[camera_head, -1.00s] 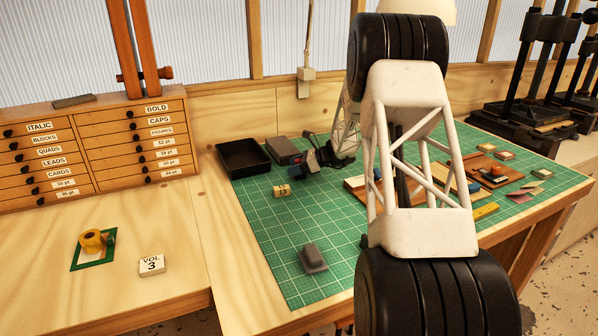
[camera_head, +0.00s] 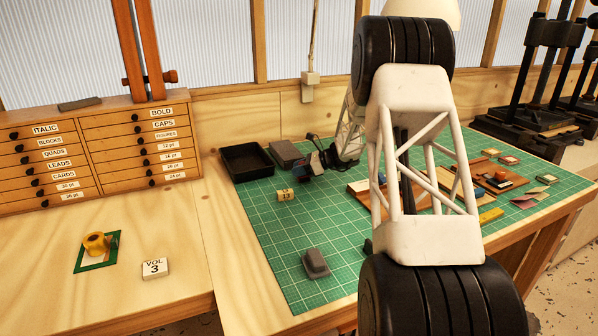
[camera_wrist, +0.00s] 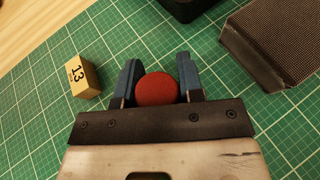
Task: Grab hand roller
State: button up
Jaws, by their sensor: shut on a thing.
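My gripper (camera_wrist: 158,72) has its two blue fingers closed on either side of a red round thing (camera_wrist: 157,89) in the wrist view. The red thing looks like a handle end seen end-on. I cannot tell from this view whether it belongs to the hand roller, as the rest is hidden beneath. In the head view my gripper (camera_head: 322,160) is small, over the back left of the green cutting mat, beside a grey box. What it holds is hard to make out there.
A yellow block marked 13 (camera_wrist: 76,76) lies left of the gripper. A black tray (camera_head: 255,175) and the grey box (camera_head: 286,153) are at the back. A grey tool (camera_head: 316,264) lies near the front of the green mat (camera_head: 270,235). My arm hides the mat's middle.

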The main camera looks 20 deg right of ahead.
jog(key=r, duration=0.2)
jog(key=shift+s+r, duration=0.25)
jog(key=shift+r, duration=0.15)
jog(key=s+a, duration=0.1)
jog(key=s, duration=0.4)
jog(key=s+a+r, duration=0.1)
jog(key=s, duration=0.4)
jog(key=s+a, duration=0.2)
jog(key=s, duration=0.3)
jog(key=shift+r, duration=0.25)
